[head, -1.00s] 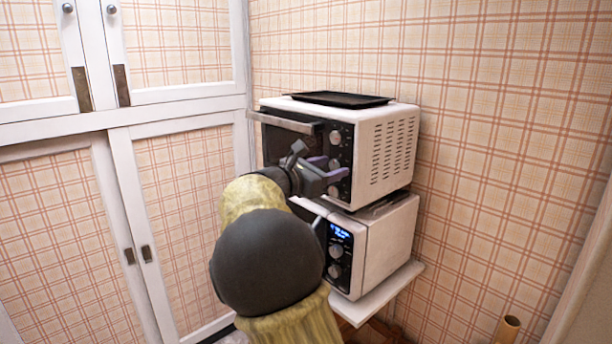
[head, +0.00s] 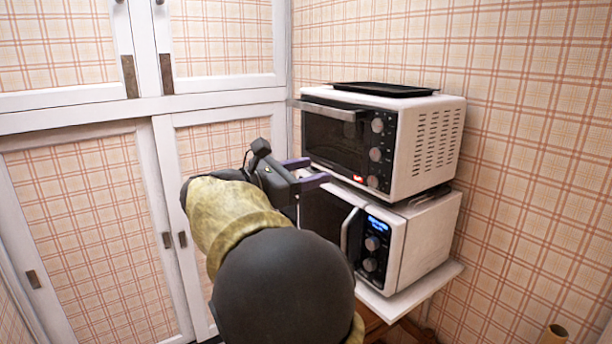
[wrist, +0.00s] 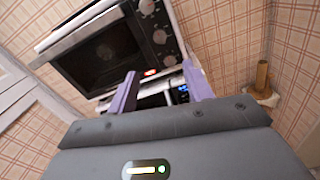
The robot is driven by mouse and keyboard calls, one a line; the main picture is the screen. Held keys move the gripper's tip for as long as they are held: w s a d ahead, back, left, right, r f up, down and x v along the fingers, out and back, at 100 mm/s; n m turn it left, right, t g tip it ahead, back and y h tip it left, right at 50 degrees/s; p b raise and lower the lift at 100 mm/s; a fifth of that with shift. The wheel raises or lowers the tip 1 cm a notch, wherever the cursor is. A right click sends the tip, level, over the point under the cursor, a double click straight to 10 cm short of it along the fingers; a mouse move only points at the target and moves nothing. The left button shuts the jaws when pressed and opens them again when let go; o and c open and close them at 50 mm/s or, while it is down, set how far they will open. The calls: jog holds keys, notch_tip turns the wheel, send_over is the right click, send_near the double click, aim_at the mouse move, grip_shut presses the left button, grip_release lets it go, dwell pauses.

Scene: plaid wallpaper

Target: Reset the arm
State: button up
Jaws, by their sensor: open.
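My gripper (head: 306,173) is open and empty in the head view, in front of the left part of the two stacked ovens. Its two purple fingers stand apart, and they also show in the wrist view (wrist: 160,92). The upper toaster oven (head: 338,143) is white with a black front, a closed glass door and a red light near its lower knob. Below it is a white microwave (head: 428,240) with a blue display. My arm hides part of the microwave's front. I cannot tell from these views whether the fingers touch anything.
A black tray (head: 384,89) lies on top of the toaster oven. The ovens stand on a white shelf (head: 410,298) against the plaid wall. White-framed cupboard doors (head: 228,150) are at the left. A brown cylinder (wrist: 262,76) stands at the right in the wrist view.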

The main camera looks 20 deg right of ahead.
jog(key=shift+a, duration=0.1)
jog(key=s+d+f+m+g+y, duration=0.1)
jog(key=s+d+f+m+y, duration=0.15)
jog(key=f, duration=0.45)
jog(key=s+d+f+m+g+y+p, duration=0.1)
jog(key=s+f+y, duration=0.25)
jog(key=f, duration=0.45)
jog(key=s+d+f+m+g+y, duration=0.1)
jog(key=s+f+m+g+y, duration=0.15)
jog(key=f, duration=0.45)
jog(key=s+a+f+m+y, duration=0.3)
jog(key=s+f+m+y, duration=0.1)
jog(key=s+f+m, duration=0.1)
jog(key=s+a+f+m+y+p, duration=0.1)
jog(key=s+a+f+m+y, duration=0.1)
jog(key=s+f+m+y, duration=0.2)
jog(key=s+f+m+t, duration=0.1)
jog(key=s+f+m, duration=0.1)
jog(key=s+m, duration=0.2)
jog(key=shift+a+m, duration=0.4)
jog(key=shift+m, duration=0.1)
